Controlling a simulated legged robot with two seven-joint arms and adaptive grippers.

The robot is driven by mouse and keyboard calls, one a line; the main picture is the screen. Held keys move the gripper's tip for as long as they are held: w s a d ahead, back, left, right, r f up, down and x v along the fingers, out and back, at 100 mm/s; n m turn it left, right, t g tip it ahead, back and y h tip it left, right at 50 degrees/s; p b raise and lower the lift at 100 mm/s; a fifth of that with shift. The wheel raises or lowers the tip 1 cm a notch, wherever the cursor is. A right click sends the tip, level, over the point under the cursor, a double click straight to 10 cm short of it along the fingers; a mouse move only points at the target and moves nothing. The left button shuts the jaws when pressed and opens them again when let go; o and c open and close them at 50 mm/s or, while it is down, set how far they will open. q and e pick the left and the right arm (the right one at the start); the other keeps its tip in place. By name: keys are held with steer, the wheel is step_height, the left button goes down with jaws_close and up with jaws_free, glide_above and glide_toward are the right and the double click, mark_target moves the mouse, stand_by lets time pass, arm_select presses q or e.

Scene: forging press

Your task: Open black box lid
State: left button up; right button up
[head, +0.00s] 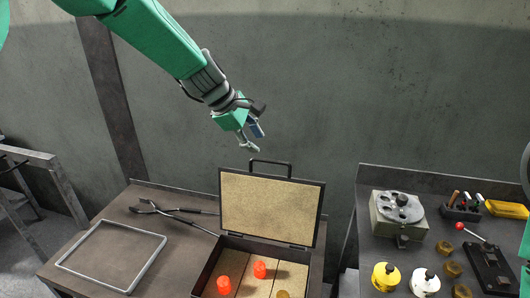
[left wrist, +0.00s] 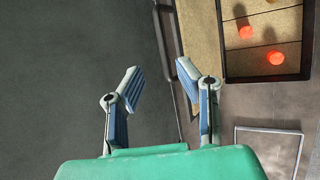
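The black box (head: 208,266) stands on the left table with its lid (head: 268,207) swung up, nearly upright. The lid has a tan inner lining and a black handle (head: 270,162) on its top edge. Two glowing orange cylinders (head: 260,269) and a brass-coloured piece (head: 283,294) are inside the box. My left gripper (head: 256,138) is above and behind the lid, apart from the handle. In the left wrist view its two fingers (left wrist: 168,95) are spread with nothing between them, and the box (left wrist: 268,79) shows at the upper right. Only part of my right arm shows at the right edge; its gripper is hidden.
Tongs (head: 175,212) and a grey metal frame (head: 112,254) lie on the left table. The right table holds a grey-green fixture (head: 398,215), yellow and white containers (head: 386,276), brass pieces and a red-knobbed lever device (head: 490,264). A wall stands behind.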

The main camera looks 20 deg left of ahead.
arm_select(q)
steer(key=shift+v, duration=1.2)
arm_select(e)
steer(key=shift+w, duration=0.1)
arm_select(q)
steer(key=shift+a, duration=0.1)
arm_select(e)
steer(key=shift+w, duration=0.15)
